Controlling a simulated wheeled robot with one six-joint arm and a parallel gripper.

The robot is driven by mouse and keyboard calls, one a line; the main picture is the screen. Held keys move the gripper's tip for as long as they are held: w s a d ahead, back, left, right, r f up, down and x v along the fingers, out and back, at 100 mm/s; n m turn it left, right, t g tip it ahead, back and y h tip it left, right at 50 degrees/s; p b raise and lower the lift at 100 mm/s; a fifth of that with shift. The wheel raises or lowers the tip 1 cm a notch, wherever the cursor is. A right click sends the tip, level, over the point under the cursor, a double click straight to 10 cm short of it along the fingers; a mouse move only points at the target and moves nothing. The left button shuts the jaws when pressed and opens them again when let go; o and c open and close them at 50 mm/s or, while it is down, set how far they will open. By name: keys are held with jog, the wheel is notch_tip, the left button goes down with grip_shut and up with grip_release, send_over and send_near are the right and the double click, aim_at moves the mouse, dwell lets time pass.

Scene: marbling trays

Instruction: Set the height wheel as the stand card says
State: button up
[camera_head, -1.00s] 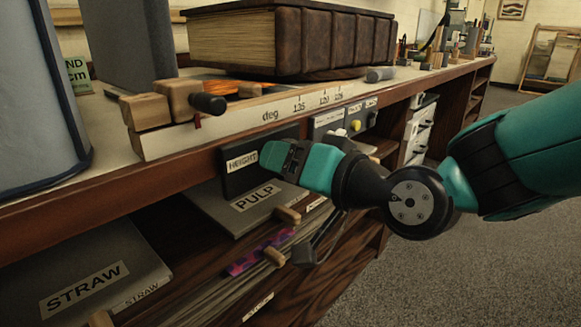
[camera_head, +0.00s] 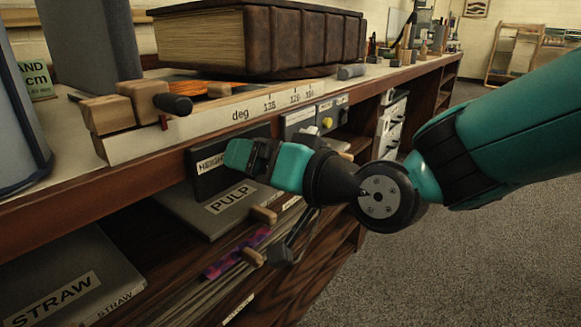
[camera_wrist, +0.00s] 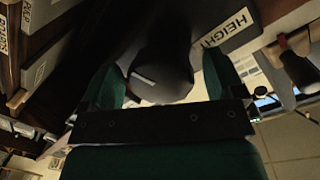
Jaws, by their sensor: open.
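The dark height panel (camera_head: 203,185) with its white HEIGHT label is set under the counter's front edge; the label (camera_wrist: 225,27) also shows in the wrist view. My gripper (camera_head: 246,156) is at the panel, covering its right part and the label's end. In the wrist view my gripper (camera_wrist: 163,84) has its green fingers apart, on either side of a dark rounded knob (camera_wrist: 160,72) with a white mark, seemingly the height wheel. I cannot tell whether they touch it. The green stand card (camera_head: 38,82) stands at the left, cut off by a blue-grey object; only "AND" and "cm" show.
A thick brown book (camera_head: 260,40) lies above a white degree scale (camera_head: 215,120) with wooden blocks and a dark handle (camera_head: 173,104). Below are PULP (camera_head: 215,212) and STRAW (camera_head: 75,275) boards and wooden pegs. Open carpet (camera_head: 440,260) lies at the right.

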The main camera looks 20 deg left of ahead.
jog(key=b+v, duration=0.3)
jog(key=v, duration=1.4)
jog(key=shift+d, duration=0.2)
jog(key=shift+s+r, duration=0.1)
jog(key=shift+s, duration=0.05)
